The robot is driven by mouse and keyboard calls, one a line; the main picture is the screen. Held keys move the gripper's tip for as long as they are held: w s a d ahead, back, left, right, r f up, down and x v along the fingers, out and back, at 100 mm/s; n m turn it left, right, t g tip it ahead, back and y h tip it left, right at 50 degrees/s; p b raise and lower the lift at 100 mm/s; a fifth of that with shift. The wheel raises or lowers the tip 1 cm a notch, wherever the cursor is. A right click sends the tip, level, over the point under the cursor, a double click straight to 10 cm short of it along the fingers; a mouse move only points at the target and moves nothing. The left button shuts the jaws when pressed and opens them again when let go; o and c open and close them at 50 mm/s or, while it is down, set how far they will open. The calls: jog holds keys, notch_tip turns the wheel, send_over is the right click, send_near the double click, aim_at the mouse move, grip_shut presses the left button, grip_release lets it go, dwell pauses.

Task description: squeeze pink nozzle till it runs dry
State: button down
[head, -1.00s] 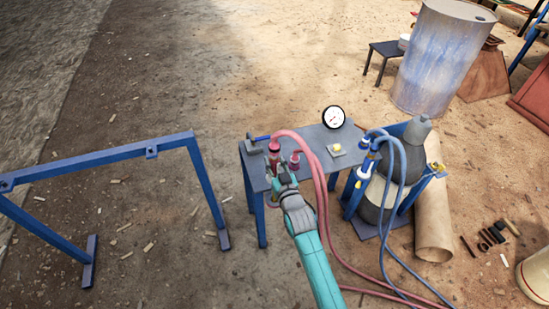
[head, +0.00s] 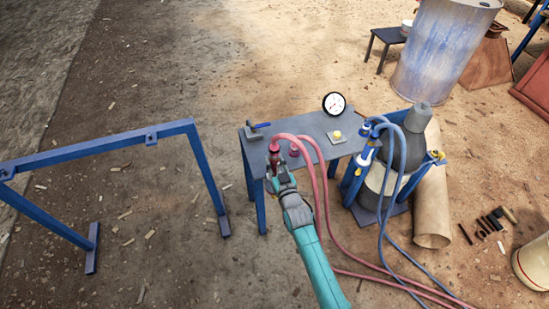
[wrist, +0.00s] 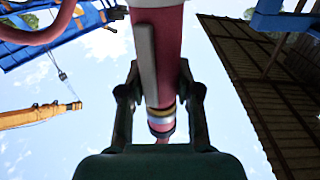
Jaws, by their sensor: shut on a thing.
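The pink nozzle (head: 274,149) is held upright over the left end of the grey table, with a pink hose arching from its top. In the wrist view the pink nozzle (wrist: 168,50) runs down between the fingers, with a grey lever along it and a brass and white ring at its lower end. My gripper (head: 279,172) is shut on it; in the wrist view my gripper (wrist: 160,95) has a finger on each side. Whether the lever is pressed in is unclear. No spray or flow shows at the tip.
Blue hoses (head: 388,205) and a grey bottle (head: 417,130) stand right. A blue frame (head: 110,148) stands left. Pink hoses (head: 325,215) trail beside my arm.

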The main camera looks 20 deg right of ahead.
aim_at(275, 173)
jog(key=shift+f, duration=3.15)
jog(key=c, duration=0.7)
grip_release()
jog(key=shift+f, duration=0.1)
jog(key=s, duration=1.2)
